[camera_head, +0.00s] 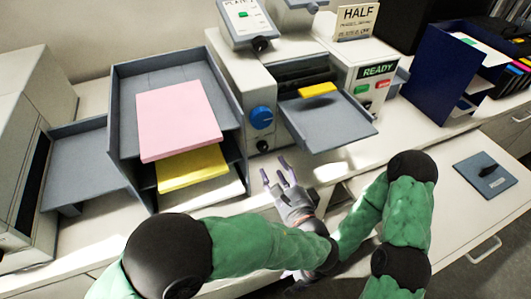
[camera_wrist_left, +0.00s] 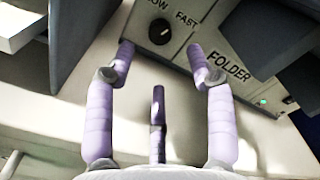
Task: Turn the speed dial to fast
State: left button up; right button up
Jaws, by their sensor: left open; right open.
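The speed dial (camera_wrist_left: 159,32) is a round black knob on the folder's pale front panel, with SLOW lettering to its left and FAST to its right. The direction it points is too small to tell. In the head view the dial (camera_head: 262,146) is a small dark knob below a larger blue knob (camera_head: 261,117). My left gripper (camera_head: 275,172) is open and empty just in front of and below the dial. In the left wrist view its purple fingers (camera_wrist_left: 158,58) are spread, with the dial beyond and between them, apart from it. My right gripper (camera_head: 298,282) is low and mostly hidden behind my left arm.
A grey tray (camera_head: 340,130) sticks out from the folder to the right of the dial. A paper tray (camera_head: 125,105) with pink paper (camera_head: 178,118) and yellow paper (camera_head: 192,167) stands to the left. The READY panel (camera_head: 377,71) is farther right. The counter front is clear.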

aim_at(263, 149)
pick_arm(q)
jog(key=b+x, duration=0.1)
jog(key=x, duration=0.6)
jog(key=shift+w, duration=0.2)
